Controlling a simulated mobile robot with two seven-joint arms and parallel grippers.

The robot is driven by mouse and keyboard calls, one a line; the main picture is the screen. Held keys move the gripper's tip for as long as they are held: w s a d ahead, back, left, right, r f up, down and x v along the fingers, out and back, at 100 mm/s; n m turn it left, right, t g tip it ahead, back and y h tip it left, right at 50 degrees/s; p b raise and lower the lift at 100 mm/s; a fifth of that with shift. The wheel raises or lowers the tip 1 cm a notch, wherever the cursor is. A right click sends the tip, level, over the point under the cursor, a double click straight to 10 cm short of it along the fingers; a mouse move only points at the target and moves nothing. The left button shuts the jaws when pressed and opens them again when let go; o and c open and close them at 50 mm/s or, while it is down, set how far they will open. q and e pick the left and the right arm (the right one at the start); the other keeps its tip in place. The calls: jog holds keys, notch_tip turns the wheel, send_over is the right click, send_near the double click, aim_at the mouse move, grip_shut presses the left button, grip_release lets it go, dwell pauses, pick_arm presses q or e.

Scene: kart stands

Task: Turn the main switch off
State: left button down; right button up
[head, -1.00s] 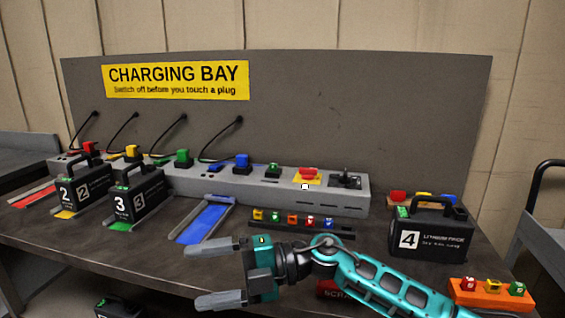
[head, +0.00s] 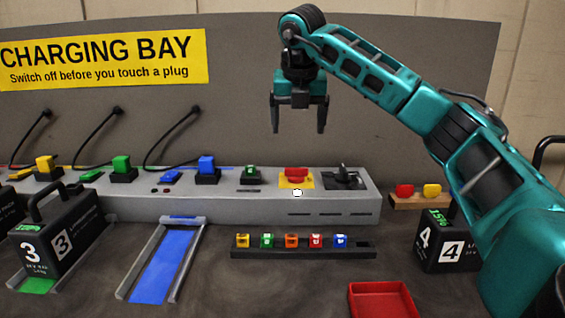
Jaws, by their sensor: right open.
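The main switch (head: 296,175) is a red knob on a yellow plate, on top of the long grey power strip (head: 240,210). A small white mark shows at the front edge of its plate. My right gripper (head: 298,129) hangs fingers down above the red knob in the picture, open and empty. It appears apart from the knob; its exact depth over the strip is hard to tell. My left gripper is out of view.
A rack of coloured pieces (head: 300,252), a red tray (head: 382,300), battery 3 (head: 58,240) and battery 4 (head: 440,240) stand in front.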

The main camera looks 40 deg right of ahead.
aim_at(297, 168)
jog(key=b+x, duration=0.1)
jog(key=x, duration=1)
jog(key=shift+d+f+b, duration=0.1)
jog(key=shift+f+b, duration=0.1)
jog(key=shift+b, duration=0.1)
jog(key=shift+w+d+f, duration=0.15)
jog(key=shift+f, duration=0.45)
jog(key=shift+c, duration=0.3)
jog(key=c, duration=1)
